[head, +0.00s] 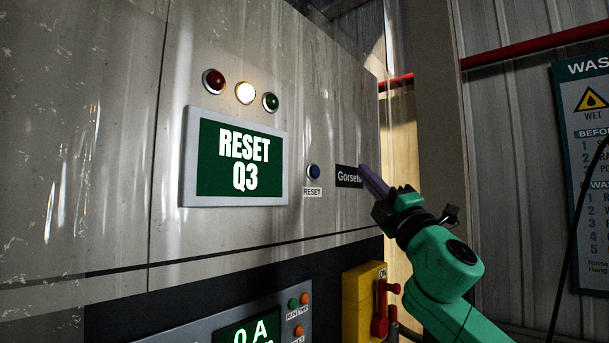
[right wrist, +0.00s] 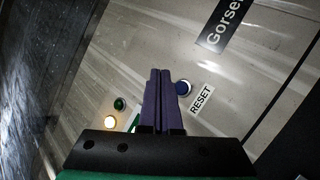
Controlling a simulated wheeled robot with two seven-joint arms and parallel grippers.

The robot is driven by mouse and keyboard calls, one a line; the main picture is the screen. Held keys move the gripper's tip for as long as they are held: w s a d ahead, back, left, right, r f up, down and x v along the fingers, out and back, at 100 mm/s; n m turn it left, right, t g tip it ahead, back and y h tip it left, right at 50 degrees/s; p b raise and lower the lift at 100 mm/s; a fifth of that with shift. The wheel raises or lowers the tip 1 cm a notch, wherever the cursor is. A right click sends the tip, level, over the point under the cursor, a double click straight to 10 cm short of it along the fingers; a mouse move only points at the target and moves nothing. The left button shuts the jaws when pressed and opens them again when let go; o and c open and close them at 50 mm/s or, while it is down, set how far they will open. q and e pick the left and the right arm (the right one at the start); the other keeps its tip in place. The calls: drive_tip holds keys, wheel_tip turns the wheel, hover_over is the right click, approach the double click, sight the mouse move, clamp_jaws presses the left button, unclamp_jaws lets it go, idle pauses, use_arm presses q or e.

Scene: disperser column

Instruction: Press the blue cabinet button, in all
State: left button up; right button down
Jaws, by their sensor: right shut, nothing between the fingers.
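The blue button (head: 314,171) sits on the grey cabinet front (head: 340,110), above a white RESET label (head: 312,191) and right of the green screen (head: 237,160) that reads "RESET Q3". My right gripper (head: 363,170) is shut and empty, in front of the black "Gorse…" plate, to the right of the button. In the right wrist view the purple fingers (right wrist: 160,72) are together, and the blue button (right wrist: 183,88) shows just right of them. I cannot tell the gap between the fingertips and the panel. My left gripper is not in view.
Red, lit yellowish-white and green lamps (head: 245,93) sit above the screen. Below are a lower control panel (head: 225,325) with small buttons and a yellow box with a red handle (head: 380,310). A wall sign (head: 590,180) hangs at right.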

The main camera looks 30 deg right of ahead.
sight(314, 172)
drive_tip(key=w+a+p, duration=0.3)
drive_tip(key=w+p, duration=0.4)
drive_tip(key=shift+w+r, duration=0.35)
drive_tip(key=shift+r, duration=0.05)
idle(0.3)
drive_tip(key=shift+w+a, duration=0.1)
idle(1.8)
drive_tip(key=shift+w+a, duration=0.15)
drive_tip(key=shift+w, duration=0.15)
